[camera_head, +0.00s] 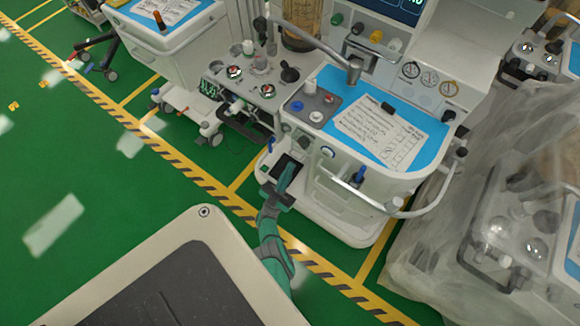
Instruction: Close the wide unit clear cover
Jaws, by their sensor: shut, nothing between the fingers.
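The wide white anaesthesia unit (335,215) stands in the middle, with a blue worktop (338,82) and a curved rail along its front. I cannot make out a separate clear cover on it for certain. A translucent plastic sheet (425,240) hangs over the unit at the right and reaches the floor beside the middle unit. My teal arm rises from the bottom, and my gripper (287,174) is shut and empty at the lower left front of the middle unit, by a dark recess. Whether it touches the unit is unclear.
A paper sheet (378,135) lies on the worktop. Control knobs and a small wheeled white device (192,108) stand left of the middle unit. Another cart (180,45) is at the back left. The green floor (80,180) at left is open, crossed by yellow and striped lines.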

